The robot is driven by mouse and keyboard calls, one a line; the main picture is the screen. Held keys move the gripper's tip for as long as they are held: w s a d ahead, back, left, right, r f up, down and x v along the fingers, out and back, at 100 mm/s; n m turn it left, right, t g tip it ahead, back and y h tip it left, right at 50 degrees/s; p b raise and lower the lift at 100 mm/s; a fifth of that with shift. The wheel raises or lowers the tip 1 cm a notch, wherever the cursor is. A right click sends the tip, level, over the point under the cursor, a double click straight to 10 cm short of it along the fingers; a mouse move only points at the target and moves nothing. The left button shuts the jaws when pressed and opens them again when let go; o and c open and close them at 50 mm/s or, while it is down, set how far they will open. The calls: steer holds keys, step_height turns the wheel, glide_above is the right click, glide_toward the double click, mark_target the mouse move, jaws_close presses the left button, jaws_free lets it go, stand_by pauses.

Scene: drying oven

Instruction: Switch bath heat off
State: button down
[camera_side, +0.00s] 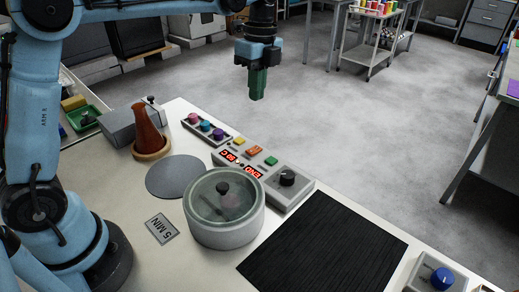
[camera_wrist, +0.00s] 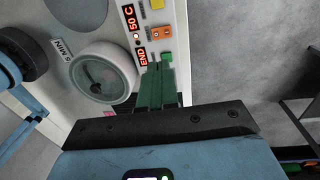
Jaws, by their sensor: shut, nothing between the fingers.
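The control box (camera_side: 222,158) behind the round lidded bath (camera_side: 225,228) carries two red displays, one reading 50 C (camera_wrist: 130,17) and the other END (camera_wrist: 142,57). On its top are a yellow button (camera_side: 240,141), an orange rocker-like switch (camera_side: 254,150), a green button (camera_side: 271,161) and a black knob (camera_side: 287,177). The orange switch also shows in the wrist view (camera_wrist: 160,32). My gripper (camera_side: 257,95) has its green fingers shut and empty, raised above and beyond the box. In the wrist view its fingers (camera_wrist: 157,72) overlap the box's lower part and hide the knob.
A three-button strip (camera_side: 206,128) lies left of the control box. A brown flask (camera_side: 146,130), a grey disc (camera_side: 174,177) and a 5 MIN card (camera_side: 162,228) are on the bench. A black mat (camera_side: 323,247) and a blue-knobbed box (camera_side: 436,277) lie right.

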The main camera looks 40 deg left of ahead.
mark_target(252, 150)
steer(key=shift+s+d, duration=0.1)
steer(key=shift+s, duration=0.05)
steer(key=f, duration=0.4)
steer(key=s+f, duration=0.1)
steer(key=f, duration=0.8)
steer(key=shift+s+f, duration=0.35)
steer(key=shift+s+f, duration=0.1)
steer(key=shift+f, duration=0.1)
steer(key=shift+w, duration=0.2)
